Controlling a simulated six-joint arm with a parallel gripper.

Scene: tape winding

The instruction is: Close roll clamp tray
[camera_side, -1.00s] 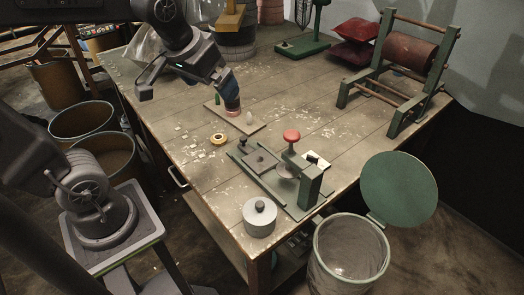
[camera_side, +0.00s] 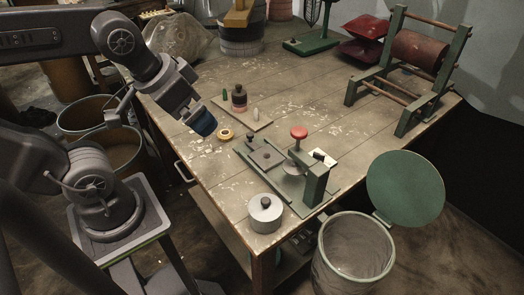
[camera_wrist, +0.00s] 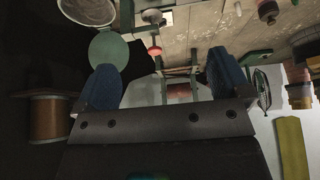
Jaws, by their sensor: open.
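The roll clamp is a green bench device. Its flat tray plate (camera_side: 267,156) with a dark knob (camera_side: 250,136) lies at the left end of the green base. The red-topped press (camera_side: 299,132) and green upright (camera_side: 315,184) stand at the right end, with the grey disc (camera_side: 293,168) beside them. The plate is left of the disc, apart from it. My gripper (camera_side: 203,123) is above the table's left edge, left of the clamp, and touches nothing visible. In the wrist view its blue fingers (camera_wrist: 163,65) are spread and empty. The red knob (camera_wrist: 154,50) shows beyond them.
A dark bottle (camera_side: 239,97) stands on a small board (camera_side: 246,114), with a yellow ring (camera_side: 225,134) in front. A grey lidded pot (camera_side: 266,216) stands at the near corner. A bin's round lid (camera_side: 405,188) stands open at the right. A roller stand (camera_side: 372,90) is behind.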

